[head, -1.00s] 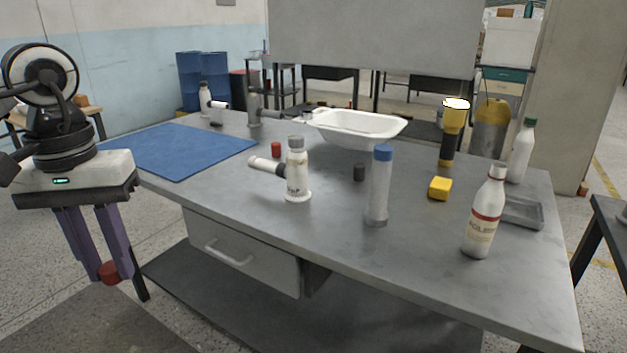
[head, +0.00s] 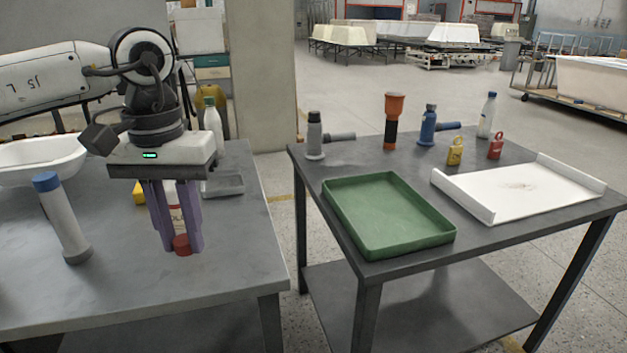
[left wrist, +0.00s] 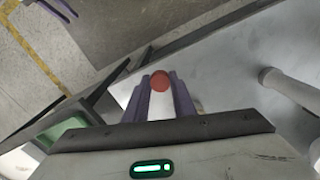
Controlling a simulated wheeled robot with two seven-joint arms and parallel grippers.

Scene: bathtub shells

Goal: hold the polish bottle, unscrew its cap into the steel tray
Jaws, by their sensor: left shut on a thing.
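My left gripper (head: 181,240) points down at the right end of the near table and is shut on a small red cap (head: 181,246). The cap also shows at the fingertips in the left wrist view (left wrist: 158,79). The white polish bottle (head: 175,218) with its printed label stands behind the fingers in the head view and is mostly hidden; whether the cap touches it, I cannot tell. The grey steel tray (head: 226,187) lies on the table just right of the gripper. Purple fingers of my right gripper (left wrist: 58,9) show at the left wrist view's top edge, cut off.
A blue-capped bottle (head: 62,220) stands left of the gripper. A green-capped bottle (head: 212,133) stands behind the tray, a white basin (head: 40,158) at far left. A second table across a gap holds a green tray (head: 385,215), a white tray (head: 520,190) and several tools.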

